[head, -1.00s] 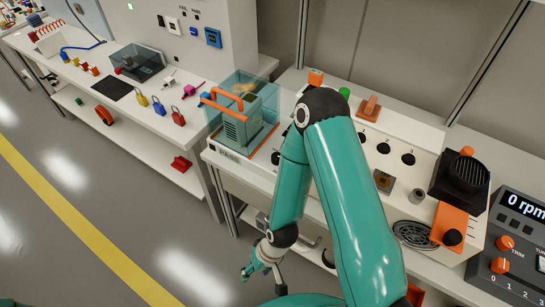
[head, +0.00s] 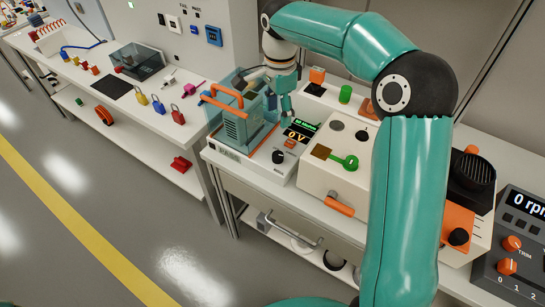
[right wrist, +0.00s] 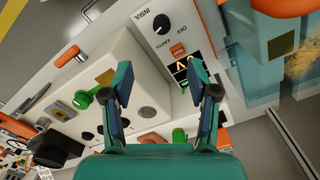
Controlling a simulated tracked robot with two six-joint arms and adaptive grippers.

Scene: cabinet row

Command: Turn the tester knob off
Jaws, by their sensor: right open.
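The tester (head: 262,172) is a white unit with a small lit display (head: 297,134) that reads 0 V. Its round black knob (head: 278,157) sits on the front panel. The right wrist view shows the knob (right wrist: 161,24) near the top, among the labels INSUL, OFF and EARTH; I cannot tell surely which one it points at. My right gripper (head: 273,100) is over the back of the tester, beside the clear box, apart from the knob. In the right wrist view the gripper (right wrist: 160,82) has its fingers spread with nothing between them. My left gripper is not in view.
A cream box (head: 315,180) with a green key (head: 346,162) and orange lever (head: 340,205) stands to the right.

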